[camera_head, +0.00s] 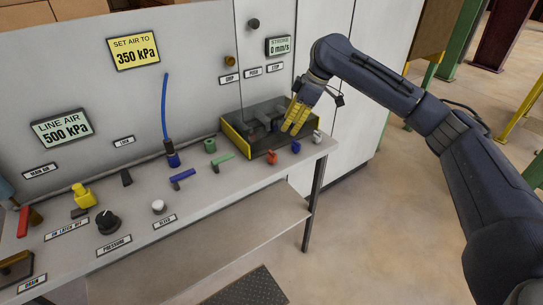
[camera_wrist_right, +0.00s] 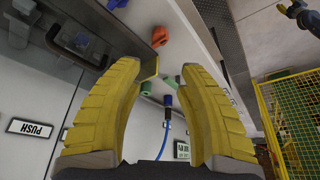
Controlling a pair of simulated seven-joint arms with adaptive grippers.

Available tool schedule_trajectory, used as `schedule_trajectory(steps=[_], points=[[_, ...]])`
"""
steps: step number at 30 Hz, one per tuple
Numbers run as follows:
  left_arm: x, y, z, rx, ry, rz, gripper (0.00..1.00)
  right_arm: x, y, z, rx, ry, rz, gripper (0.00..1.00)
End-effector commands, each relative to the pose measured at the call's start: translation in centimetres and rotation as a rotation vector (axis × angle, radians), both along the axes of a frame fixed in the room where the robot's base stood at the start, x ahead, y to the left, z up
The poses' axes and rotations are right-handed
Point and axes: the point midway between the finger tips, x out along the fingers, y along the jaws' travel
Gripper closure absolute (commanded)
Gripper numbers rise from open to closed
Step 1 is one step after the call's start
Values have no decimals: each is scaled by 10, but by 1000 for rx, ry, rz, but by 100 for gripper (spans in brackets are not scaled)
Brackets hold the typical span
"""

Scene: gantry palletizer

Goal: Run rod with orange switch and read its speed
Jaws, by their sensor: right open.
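The orange switch (camera_head: 272,157) is a small knob on the bench's right end, in front of a dark case with yellow edges (camera_head: 237,141). It also shows in the right wrist view (camera_wrist_right: 159,37), beyond the fingers. The display (camera_head: 279,46) on the panel reads 0 mm/s. A rod inside the case cannot be made out clearly. My right gripper (camera_head: 294,118) has yellow fingers, is open and empty, and hangs over the case's right end, apart from the switch. A dark gripper with yellow tips, seemingly my left (camera_wrist_right: 290,10), is at the wrist view's top right, too small to read.
A blue switch (camera_head: 296,147) and a white one (camera_head: 317,136) stand right of the orange switch. Green parts (camera_head: 222,161) and a blue hose (camera_head: 164,108) are to its left. The air display (camera_head: 62,128) reads 500 kPa; a yellow sign (camera_head: 134,48) says set air to 350 kPa.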

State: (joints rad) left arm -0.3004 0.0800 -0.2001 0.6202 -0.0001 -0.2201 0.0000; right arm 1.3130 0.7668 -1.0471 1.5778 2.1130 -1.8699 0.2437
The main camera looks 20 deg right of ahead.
Motion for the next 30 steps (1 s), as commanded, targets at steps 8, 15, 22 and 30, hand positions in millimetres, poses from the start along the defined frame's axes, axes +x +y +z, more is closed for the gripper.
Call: schedule_trajectory(steps=[8,15,22,30], points=[[0,0,0,0,0,0,58,8,18,-48,1,3,0,61],[0,0,0,0,0,0,58,15,33,-89,2,4,0,61],[1,0,0,0,0,0,58,21,44,-119,1,2,-1,61],[1,0,0,0,0,0,58,26,51,-138,1,0,-2,61]])
